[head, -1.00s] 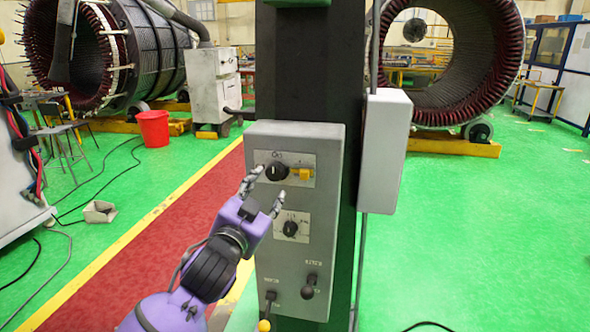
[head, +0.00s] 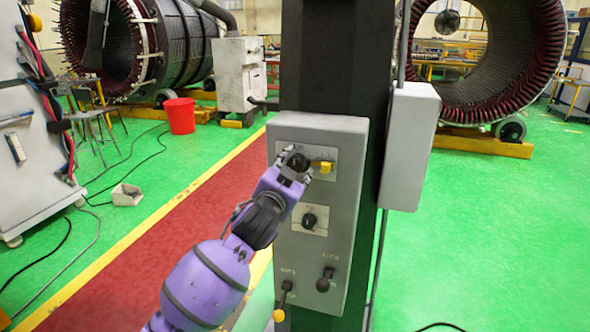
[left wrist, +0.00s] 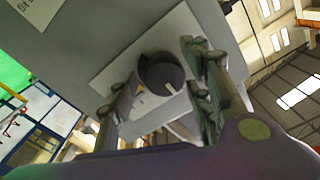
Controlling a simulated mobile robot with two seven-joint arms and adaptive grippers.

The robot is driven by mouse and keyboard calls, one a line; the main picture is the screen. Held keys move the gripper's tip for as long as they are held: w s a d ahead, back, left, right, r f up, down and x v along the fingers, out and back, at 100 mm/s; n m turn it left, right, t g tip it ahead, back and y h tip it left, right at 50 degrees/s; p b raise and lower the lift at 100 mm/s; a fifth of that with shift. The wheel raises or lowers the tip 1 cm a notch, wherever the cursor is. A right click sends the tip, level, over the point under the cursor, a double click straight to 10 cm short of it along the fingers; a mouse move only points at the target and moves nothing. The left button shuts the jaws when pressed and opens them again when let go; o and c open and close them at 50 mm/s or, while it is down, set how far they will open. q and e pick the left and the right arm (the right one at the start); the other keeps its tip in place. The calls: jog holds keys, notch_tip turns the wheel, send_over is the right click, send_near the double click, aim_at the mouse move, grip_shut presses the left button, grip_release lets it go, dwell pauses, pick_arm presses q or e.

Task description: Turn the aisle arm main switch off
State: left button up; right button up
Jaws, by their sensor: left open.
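The grey control box (head: 345,215) is mounted on a dark column. Its upper plate carries a black round rotary switch (head: 298,161) with a yellow tab (head: 322,167) to its right. My left gripper (head: 295,172) is at this upper switch and partly covers it in the head view. In the left wrist view, the black knob (left wrist: 160,75) sits between the two open fingers (left wrist: 163,98), with a pale mark on its lower right rim. I cannot tell whether the fingers touch it. A second, smaller black knob (head: 309,221) is on a plate below. My right gripper is not in view.
Two levers stick out low on the box, one with a black ball (head: 323,285) and one with a yellow ball (head: 279,315). A lighter grey box (head: 410,145) is on the column's right. A red bucket (head: 180,116) stands on the floor at left.

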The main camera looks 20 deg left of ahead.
pick_arm(q)
jog(key=shift+c, duration=0.2)
jog(key=shift+f, duration=0.1)
jog(key=c, duration=1)
jog(key=shift+d+n, duration=0.1)
jog(key=shift+n, duration=0.3)
jog(key=n, duration=0.2)
jog(key=shift+n, duration=0.4)
jog(key=n, duration=0.5)
jog(key=shift+d, duration=0.1)
jog(key=n, duration=0.5)
jog(key=shift+r+n, duration=0.3)
jog(key=shift+n, duration=0.1)
jog(key=shift+r+n, duration=0.15)
jog(key=shift+n, duration=1.55)
jog(key=shift+r, duration=0.15)
jog(key=shift+c, duration=0.2)
